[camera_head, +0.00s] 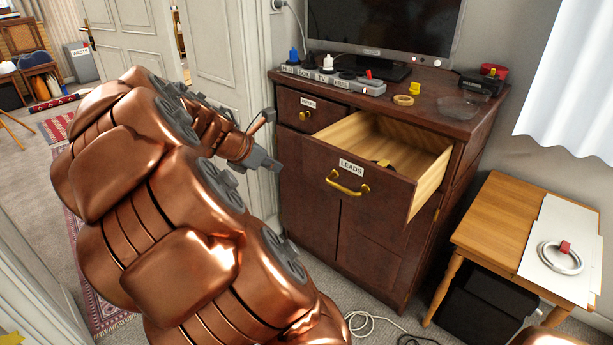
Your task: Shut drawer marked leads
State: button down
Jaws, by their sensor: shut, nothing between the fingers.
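The drawer marked LEADS (310,170) is pulled well out of the dark wooden cabinet (308,230). Its front carries a white label (351,167) and a brass handle (347,184). A dark item with some yellow (384,163) lies inside it. My copper-coloured arm comes up from the bottom and covers the left of the view. My gripper (277,164) is shut and empty, just left of the drawer front's left end. Whether it touches the front or the cabinet cannot be told.
A smaller labelled drawer (303,112) beside it is shut. A power strip (330,79), a screen (380,28), tape (403,100) and a clear bowl (457,106) stand on top. A small wooden table (493,222) stands right. White cable (368,325) lies on the floor.

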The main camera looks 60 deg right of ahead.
jog(key=d+f+n, duration=0.1)
jog(key=d+n, duration=0.1)
jog(key=d, duration=0.1)
send_near(313, 167)
notch_tip(313, 167, down, 5)
jog(key=d, duration=0.2)
jog(key=shift+s+d+h, duration=0.15)
jog(key=shift+s+d, duration=0.1)
jog(key=shift+d, duration=0.3)
jog(key=shift+s+d+h, duration=0.15)
jog(key=shift+s+d, duration=0.05)
jog(key=shift+d, duration=0.3)
jog(key=shift+d+r, duration=0.1)
